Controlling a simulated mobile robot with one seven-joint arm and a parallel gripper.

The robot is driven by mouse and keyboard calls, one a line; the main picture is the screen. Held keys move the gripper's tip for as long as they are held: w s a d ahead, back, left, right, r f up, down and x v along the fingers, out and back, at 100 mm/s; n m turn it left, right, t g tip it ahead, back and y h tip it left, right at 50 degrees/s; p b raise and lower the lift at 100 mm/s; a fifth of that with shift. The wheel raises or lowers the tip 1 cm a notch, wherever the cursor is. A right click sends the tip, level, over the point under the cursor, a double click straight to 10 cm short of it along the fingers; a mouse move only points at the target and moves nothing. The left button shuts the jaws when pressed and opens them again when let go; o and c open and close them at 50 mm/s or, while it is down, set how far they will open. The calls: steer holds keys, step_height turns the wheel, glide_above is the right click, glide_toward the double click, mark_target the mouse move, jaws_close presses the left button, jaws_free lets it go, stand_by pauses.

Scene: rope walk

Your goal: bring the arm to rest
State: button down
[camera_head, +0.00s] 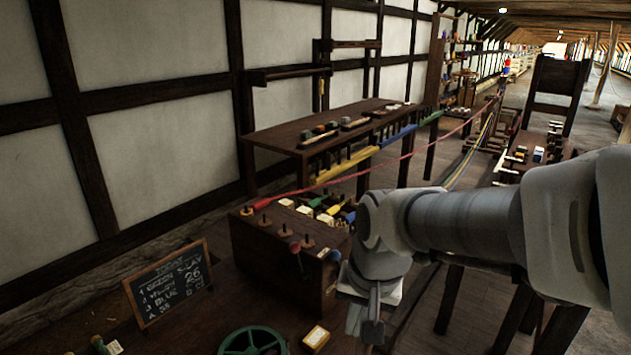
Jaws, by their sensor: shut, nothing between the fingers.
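My arm reaches in from the right side of the head view. Its wrist hangs bent downward at the lower middle. My gripper (366,326) points down at the bottom of the view, to the right of the dark wooden box. The fingers are seen close together with nothing visible between them. They are apart from the box and in front of the floorboards. The fingertips are small and partly dark in the picture.
A dark wooden box (262,262) with pegs and coloured bobbins stands left of my gripper. A chalkboard (168,284), a green wheel (252,341) and a small yellow-edged block (316,337) are at lower left. A long table (262,139) stands behind. Red rope (405,155) runs into the distance.

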steer(key=s+d+r+n+t+h, duration=0.1)
steer(key=s+d+r+n+t, duration=0.1)
steer(key=s+d+r, duration=0.4)
steer(key=shift+s+d+n+t, duration=0.45)
steer(key=shift+s+d, duration=0.5)
steer(key=shift+s, duration=0.8)
steer(key=shift+r, duration=0.1)
